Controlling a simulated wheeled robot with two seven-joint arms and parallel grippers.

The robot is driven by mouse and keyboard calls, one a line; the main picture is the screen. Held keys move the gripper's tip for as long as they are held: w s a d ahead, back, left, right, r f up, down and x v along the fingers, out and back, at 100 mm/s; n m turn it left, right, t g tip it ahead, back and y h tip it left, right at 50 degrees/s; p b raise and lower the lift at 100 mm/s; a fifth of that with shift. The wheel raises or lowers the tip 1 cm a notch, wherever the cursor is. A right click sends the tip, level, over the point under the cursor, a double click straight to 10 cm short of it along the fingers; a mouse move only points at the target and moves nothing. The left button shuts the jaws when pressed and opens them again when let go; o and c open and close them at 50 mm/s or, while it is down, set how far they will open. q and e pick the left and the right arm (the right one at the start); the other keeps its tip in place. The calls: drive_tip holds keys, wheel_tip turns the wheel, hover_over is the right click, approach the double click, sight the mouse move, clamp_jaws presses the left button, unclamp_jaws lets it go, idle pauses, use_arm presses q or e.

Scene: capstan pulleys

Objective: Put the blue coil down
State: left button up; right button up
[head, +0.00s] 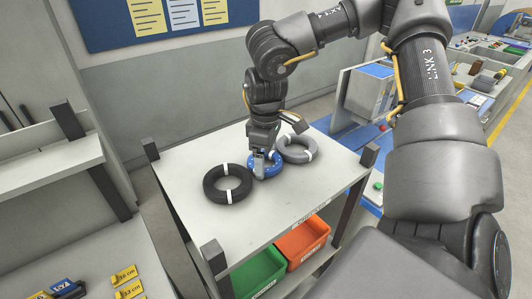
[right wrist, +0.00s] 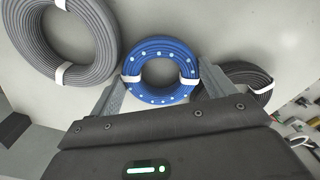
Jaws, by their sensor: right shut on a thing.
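The blue coil (head: 266,165) with pale dots lies flat at the tabletop of a grey stand (head: 190,171), between a black coil (head: 213,190) and a grey coil (head: 297,155). My right gripper (head: 264,163) reaches down over the blue coil and is shut on it. In the right wrist view the blue coil (right wrist: 160,92) sits between the two fingers, one at each outer side, with its lower rim close to the gripper body. I cannot tell whether it touches the tabletop. My left gripper is not in view.
Dark corner posts (head: 150,149) stand up at the stand's corners. Green (head: 262,272) and orange (head: 303,243) bins sit on the shelf below. Another shelf unit (head: 45,160) is at the left. The front part of the tabletop is bare.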

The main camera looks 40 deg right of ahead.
drive_tip(key=shift+s, duration=0.1)
drive_tip(key=shift+f+b, duration=0.2)
drive_tip(key=shift+b, duration=0.2)
drive_tip(key=o, duration=0.7)
drive_tip(key=shift+r, duration=0.15)
